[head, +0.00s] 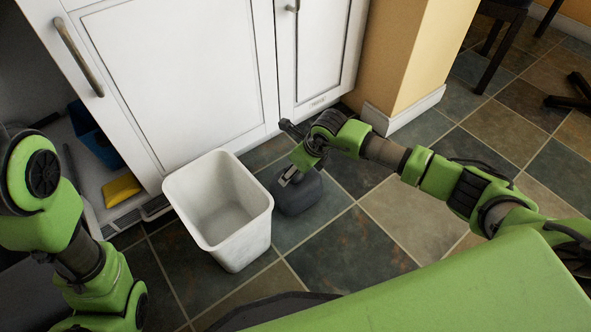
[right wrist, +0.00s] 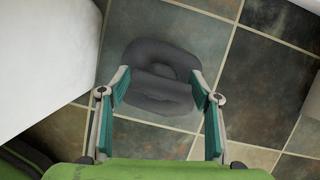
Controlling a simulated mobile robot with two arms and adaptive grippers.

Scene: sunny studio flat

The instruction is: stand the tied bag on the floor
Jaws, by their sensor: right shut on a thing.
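The tied bag (head: 299,196) is dark grey and sits upright just right of the white bin, at or very near the floor tiles; I cannot tell whether it touches them. My right gripper (head: 290,178) points down at its top and is shut on it. In the right wrist view the bag (right wrist: 160,102) lies between the two fingers of the right gripper (right wrist: 160,88), its upper part between the fingertips. My left arm shows at the left of the head view, but its gripper is out of view.
An empty white bin (head: 240,245) stands close left of the bag. White cabinet doors (head: 180,75) are behind, with an open cupboard holding a yellow sponge (head: 122,189) and a blue box (head: 92,135). Tiled floor (head: 345,245) is clear to the right. Dark chair legs (head: 492,62) are at upper right.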

